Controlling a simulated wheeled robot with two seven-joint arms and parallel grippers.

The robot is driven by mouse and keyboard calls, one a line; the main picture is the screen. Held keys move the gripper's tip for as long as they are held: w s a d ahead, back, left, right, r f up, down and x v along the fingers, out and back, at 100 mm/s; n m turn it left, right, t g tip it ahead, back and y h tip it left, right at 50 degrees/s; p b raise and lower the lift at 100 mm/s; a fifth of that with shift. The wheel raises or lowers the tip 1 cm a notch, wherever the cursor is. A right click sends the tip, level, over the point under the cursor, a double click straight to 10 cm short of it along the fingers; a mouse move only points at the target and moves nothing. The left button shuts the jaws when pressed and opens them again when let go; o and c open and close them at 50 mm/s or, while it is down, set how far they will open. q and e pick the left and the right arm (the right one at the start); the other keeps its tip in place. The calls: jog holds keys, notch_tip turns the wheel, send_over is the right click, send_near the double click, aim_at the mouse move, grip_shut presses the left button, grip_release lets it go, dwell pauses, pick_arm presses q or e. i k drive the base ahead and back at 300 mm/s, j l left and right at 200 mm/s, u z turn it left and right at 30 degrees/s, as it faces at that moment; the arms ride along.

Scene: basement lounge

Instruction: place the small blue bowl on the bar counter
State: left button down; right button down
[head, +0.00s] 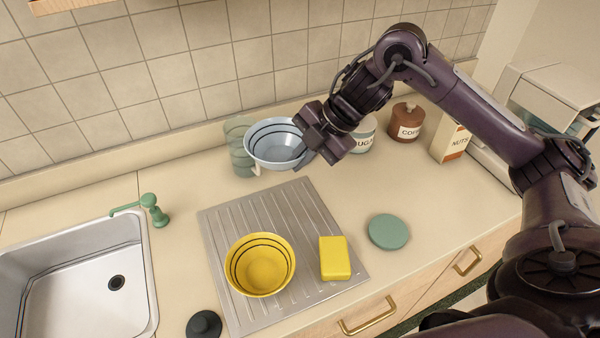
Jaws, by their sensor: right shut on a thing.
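The small blue bowl (275,146) is pale blue with dark rings inside. It is upright and appears raised near the back of the counter, past the drainboard's far edge. My right gripper (304,146) is shut on the bowl's right rim. The fingertips are partly hidden by the gripper body. The bar counter (410,215) is a cream surface running along the tiled wall, though I cannot tell if this is the one the task names. My left gripper is not in view.
A metal drainboard (225,219) holds a yellow bowl (260,265) and a yellow sponge (335,258). A sink (75,280) with a green tap (150,207) is at left. Green cups (238,150) stand behind the blue bowl; canisters (406,121) and a carton (450,142) stand right. A green disc (388,231) lies right.

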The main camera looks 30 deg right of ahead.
aim_at(435, 195)
jog(key=k+l, duration=0.15)
jog(key=l, duration=0.3)
jog(key=k+l+u, duration=0.15)
jog(key=l, duration=0.25)
jog(key=k+l, duration=0.15)
jog(key=l, duration=0.25)
jog(key=k+l+u, duration=0.15)
jog(key=l, duration=0.3)
jog(key=k+l, duration=0.2)
jog(key=l, duration=0.2)
jog(key=k+l+u, duration=0.1)
jog(key=l, duration=0.25)
jog(key=k, duration=0.1)
